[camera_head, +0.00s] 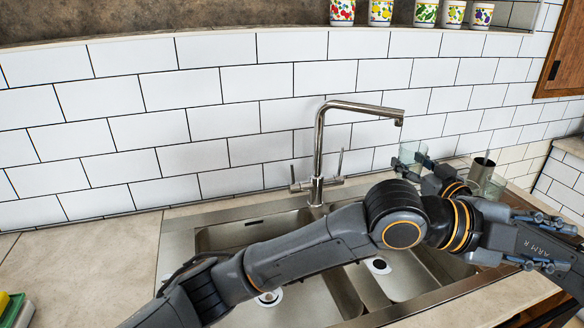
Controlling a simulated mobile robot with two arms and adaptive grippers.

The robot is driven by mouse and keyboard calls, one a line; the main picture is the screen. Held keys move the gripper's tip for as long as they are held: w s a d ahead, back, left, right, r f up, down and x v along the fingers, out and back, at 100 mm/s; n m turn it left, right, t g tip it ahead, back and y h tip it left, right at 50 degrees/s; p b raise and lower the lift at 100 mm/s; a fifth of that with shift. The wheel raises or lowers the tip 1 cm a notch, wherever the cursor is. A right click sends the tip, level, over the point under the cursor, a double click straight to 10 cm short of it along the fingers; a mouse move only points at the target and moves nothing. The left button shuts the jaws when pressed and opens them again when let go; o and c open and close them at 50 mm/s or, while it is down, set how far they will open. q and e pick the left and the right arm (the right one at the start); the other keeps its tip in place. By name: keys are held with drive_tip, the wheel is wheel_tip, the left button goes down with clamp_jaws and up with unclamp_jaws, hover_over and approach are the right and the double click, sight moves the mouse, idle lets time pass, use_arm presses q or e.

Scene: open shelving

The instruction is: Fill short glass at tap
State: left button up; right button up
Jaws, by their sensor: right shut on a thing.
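The tap (318,150) is a tall steel one with a squared spout (399,119) reaching right over the sink (232,236). A clear short glass (408,151) is between the fingers of my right gripper (411,165), which is shut on it. The glass is below the spout end in the picture; its exact depth under it is hard to tell. No water stream shows. My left arm crosses in front of the sink. My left gripper (546,243) is open at the far right, its fingers appearing on either side of my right arm.
Several patterned cups (381,12) line the ledge above. The counter (88,262) left of the sink is mostly clear.

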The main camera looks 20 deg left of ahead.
use_arm(q)
drive_tip(key=w+a+r+n+t, duration=0.3)
drive_tip(key=w+a+r+t, duration=0.2)
drive_tip(key=w+a+r, duration=0.55)
drive_tip(key=w+a+r+n+t, duration=0.3)
drive_tip(key=w+a+r+t, duration=0.35)
drive_tip(key=a, duration=0.65)
drive_tip(key=w+a+f+n+y, duration=0.7)
drive_tip(key=w+a+f+n, duration=0.4)
drive_tip(key=a, duration=0.4)
drive_tip(key=w+a+f+n+g+y, duration=0.1)
drive_tip(key=a+f+n+y, duration=0.15)
drive_tip(key=a+f, duration=0.5)
drive_tip(key=w+a+f+n+g+y, duration=0.1)
drive_tip(key=a+f+n, duration=0.3)
drive_tip(key=f, duration=0.7)
hover_over(292, 183)
wheel_tip(292, 183, down, 5)
drive_tip(key=shift+w+r, duration=0.1)
drive_tip(key=shift+c, duration=0.2)
clamp_jaws()
